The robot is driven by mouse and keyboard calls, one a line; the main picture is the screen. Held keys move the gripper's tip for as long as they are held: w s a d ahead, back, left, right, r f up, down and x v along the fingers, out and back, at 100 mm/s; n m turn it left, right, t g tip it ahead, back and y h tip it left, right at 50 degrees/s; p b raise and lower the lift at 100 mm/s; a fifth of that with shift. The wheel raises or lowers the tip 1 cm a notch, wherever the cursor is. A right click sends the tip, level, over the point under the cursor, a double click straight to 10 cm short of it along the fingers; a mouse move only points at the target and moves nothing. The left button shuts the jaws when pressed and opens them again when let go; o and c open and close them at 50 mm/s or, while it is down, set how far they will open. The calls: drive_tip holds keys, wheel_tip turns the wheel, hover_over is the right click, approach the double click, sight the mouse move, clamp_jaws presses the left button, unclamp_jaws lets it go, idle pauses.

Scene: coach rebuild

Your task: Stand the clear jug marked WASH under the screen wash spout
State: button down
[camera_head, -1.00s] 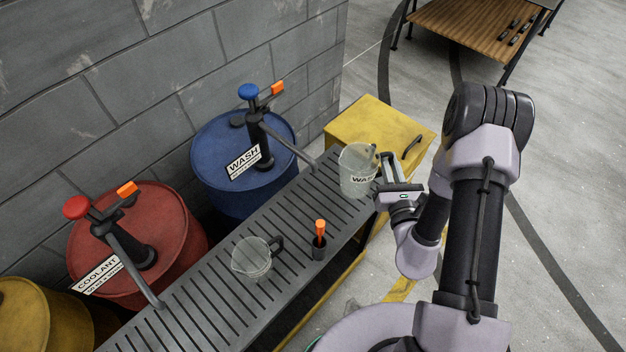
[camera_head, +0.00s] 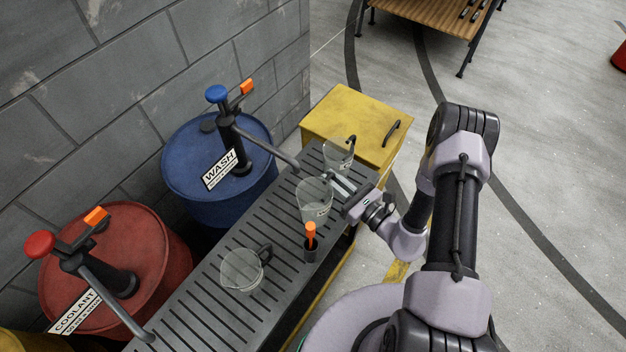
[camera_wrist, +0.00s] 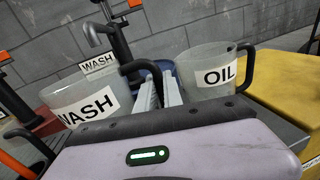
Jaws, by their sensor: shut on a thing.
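The clear jug marked WASH (camera_head: 314,203) is over the slatted grey rack; its label reads clearly in the wrist view (camera_wrist: 85,100). My gripper (camera_head: 340,187) is shut on its black handle, on the jug's right side; the fingers (camera_wrist: 160,92) show in the wrist view. The screen wash spout (camera_head: 280,157) comes from the pump on the blue drum (camera_head: 190,172) marked WASH. Its tip is just behind and left of the jug's rim. I cannot tell whether the jug touches the rack.
A clear jug marked OIL (camera_wrist: 208,78) stands close behind (camera_head: 338,156). Another clear jug (camera_head: 242,272) and an orange-topped item in a dark cup (camera_head: 310,245) are nearer on the rack (camera_head: 205,310). A yellow cabinet (camera_head: 350,108) is behind; a red COOLANT drum (camera_head: 150,265) stands left.

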drive_tip(key=shift+w+a+f+b, duration=0.85)
drive_tip(key=shift+w+a+f, duration=0.15)
drive_tip(key=shift+w, duration=0.25)
drive_tip(key=shift+w+a+f+b, duration=0.9)
drive_tip(key=shift+w+a, duration=0.2)
drive_tip(key=shift+w, duration=0.1)
drive_tip(key=c, duration=1.5)
unclamp_jaws()
